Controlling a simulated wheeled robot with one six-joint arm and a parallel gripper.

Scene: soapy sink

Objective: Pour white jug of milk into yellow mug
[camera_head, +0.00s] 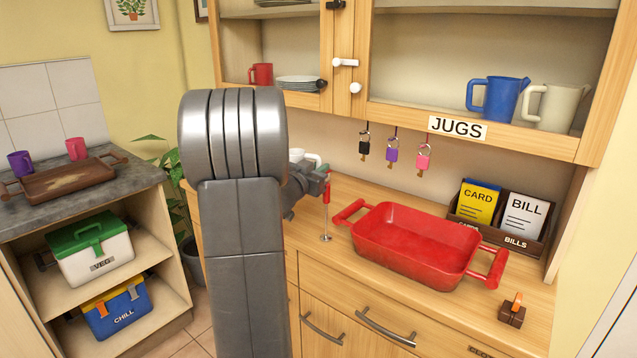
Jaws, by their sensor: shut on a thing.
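My gripper (321,174) is beyond my large grey arm, which hides much of it. Its jaws are shut on what looks like the red handle (327,188) of a thin metal tool with a small disc at its foot. The tool hangs upright over the counter; I cannot tell if the disc touches it. A cream-white jug (552,107) stands upright on the right of the upper cabinet shelf, beside a blue jug (496,98). Its contents are hidden. Another white item (312,158) shows partly behind my gripper. No yellow mug is visible.
A red two-handled basin (415,233) sits on the wooden counter (345,262), right of the tool. A card holder (495,228) stands behind it, and a small brown block (512,312) lies at the front right. Padlocks (392,150) hang under the cabinet.

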